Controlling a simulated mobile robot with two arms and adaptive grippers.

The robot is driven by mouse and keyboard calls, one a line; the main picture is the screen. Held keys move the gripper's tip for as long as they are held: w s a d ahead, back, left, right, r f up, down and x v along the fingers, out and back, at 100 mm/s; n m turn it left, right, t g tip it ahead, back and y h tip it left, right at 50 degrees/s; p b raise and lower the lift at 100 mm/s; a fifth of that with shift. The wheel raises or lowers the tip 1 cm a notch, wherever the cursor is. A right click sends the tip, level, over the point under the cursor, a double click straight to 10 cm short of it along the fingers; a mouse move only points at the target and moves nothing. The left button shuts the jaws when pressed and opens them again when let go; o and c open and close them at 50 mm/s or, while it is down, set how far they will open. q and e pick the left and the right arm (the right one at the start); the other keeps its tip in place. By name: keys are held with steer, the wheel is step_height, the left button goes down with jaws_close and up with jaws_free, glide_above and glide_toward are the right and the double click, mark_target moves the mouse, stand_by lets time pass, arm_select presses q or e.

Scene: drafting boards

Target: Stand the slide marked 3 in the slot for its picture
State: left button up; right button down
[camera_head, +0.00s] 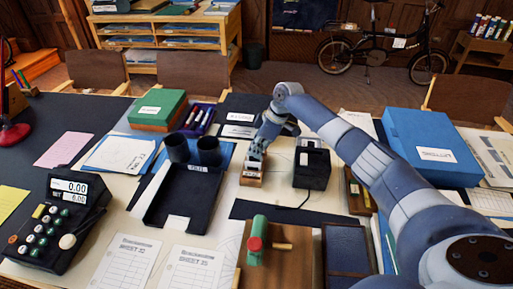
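My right arm reaches in from the right, and its gripper (257,152) points down at a small wooden block (252,173) with pale pieces along it. The fingertips are at the top of the block. They are too small to tell whether they are open, or whether a slide is between them. The slide marked 3 and the slot pictures cannot be made out at this size. A black boxy device (312,167) with a cord stands just right of the block. My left gripper is not in view.
A black tray (182,205) and two dark cylinders (208,152) stand left of the block. A keypad device (60,222) is at left, a red-and-green tool (257,238) in front. A blue box (430,148) stands right, a green box (157,110) back left.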

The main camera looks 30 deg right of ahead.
steer(key=c, duration=1.7)
jaws_free()
steer(key=shift+r, duration=0.1)
steer(key=v, duration=1.1)
steer(key=shift+s+d+r, duration=0.1)
steer(key=shift+d+r, duration=0.05)
steer(key=shift+r, duration=0.2)
